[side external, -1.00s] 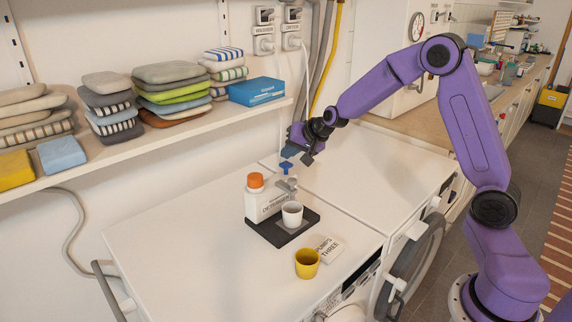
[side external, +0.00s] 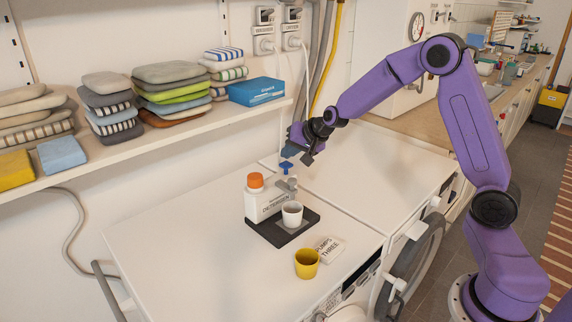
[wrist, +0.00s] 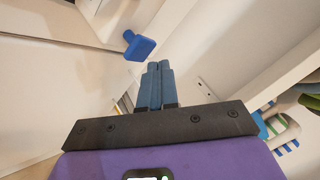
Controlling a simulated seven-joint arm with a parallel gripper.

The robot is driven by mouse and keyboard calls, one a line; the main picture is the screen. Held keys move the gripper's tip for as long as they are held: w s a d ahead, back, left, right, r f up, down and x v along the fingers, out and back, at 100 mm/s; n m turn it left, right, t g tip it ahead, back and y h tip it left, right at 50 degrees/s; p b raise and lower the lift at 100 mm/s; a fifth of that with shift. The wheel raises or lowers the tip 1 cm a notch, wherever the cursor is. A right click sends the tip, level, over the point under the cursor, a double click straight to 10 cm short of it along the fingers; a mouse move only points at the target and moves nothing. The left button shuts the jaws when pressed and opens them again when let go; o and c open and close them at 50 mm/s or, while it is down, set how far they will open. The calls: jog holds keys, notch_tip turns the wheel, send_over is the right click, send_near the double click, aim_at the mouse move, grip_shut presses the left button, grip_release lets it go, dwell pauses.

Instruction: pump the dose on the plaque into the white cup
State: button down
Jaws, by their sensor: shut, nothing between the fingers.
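The white detergent bottle (side external: 262,203) with an orange cap stands on a black tray (side external: 256,227) on the white machine top. Its blue pump head (side external: 286,165) rises at the right side and also shows in the wrist view (wrist: 139,45). The white cup (side external: 292,214) stands upright on the tray below the pump's spout. My gripper (side external: 290,153) is shut and empty, just above and beside the pump head. Its closed blue-grey fingers (wrist: 157,82) look apart from the pump head in the wrist view.
A shelf (side external: 180,119) with folded cloths and a blue box (side external: 257,91) runs along the wall behind. The machine top to the left is clear.

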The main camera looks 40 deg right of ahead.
aim_at(289, 164)
jog(key=shift+f, duration=0.15)
jog(key=shift+f, duration=0.3)
jog(key=shift+f, duration=0.8)
dwell(1.0)
jog(key=shift+r, duration=1.25)
jog(key=shift+r, duration=2.5)
dwell(0.7)
